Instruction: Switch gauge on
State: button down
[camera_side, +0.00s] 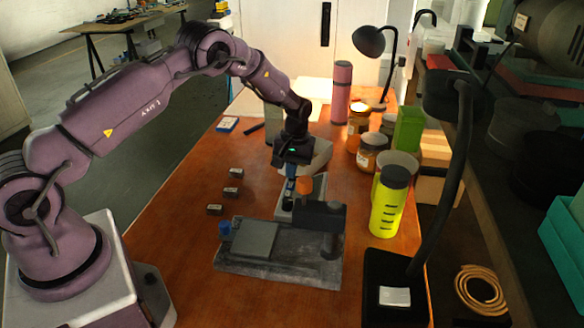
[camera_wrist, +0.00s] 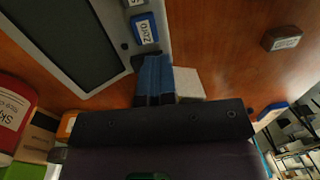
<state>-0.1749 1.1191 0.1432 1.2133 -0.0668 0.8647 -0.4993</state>
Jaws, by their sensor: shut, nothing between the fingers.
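The gauge (camera_wrist: 78,38) shows in the wrist view as a light grey panel with a dark, blank screen. A blue button marked ZERO (camera_wrist: 145,30) sits on its edge, and a second blue button (camera_wrist: 135,3) is cut off at the top of the picture. In the side view the grey panel (camera_side: 312,187) is partly hidden behind my gripper and a dark fixture. My gripper (camera_side: 289,198) is shut and empty, pointing down at the panel. Its blue fingertips (camera_wrist: 154,62) are close to the ZERO button; I cannot tell whether they touch the panel.
A yellow-green bottle (camera_side: 387,205), jars (camera_side: 370,152) and a black lamp (camera_side: 459,160) stand to the right. Small labelled blocks (camera_side: 232,190) lie left, with free wood between.

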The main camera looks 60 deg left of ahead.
jog(key=shift+f, duration=0.3)
jog(key=shift+w+d+r, duration=0.15)
jog(key=shift+w+d, duration=0.35)
jog(key=shift+d, duration=0.15)
jog(key=shift+r, duration=0.1)
notch_tip(320, 180, up, 14)
jog(key=w+d, duration=0.1)
jog(key=shift+w, duration=0.15)
dwell(0.3)
jog(key=shift+s+a+r+y, duration=0.1)
jog(key=shift+s+a+y, duration=0.2)
jog(key=shift+s+a, duration=0.15)
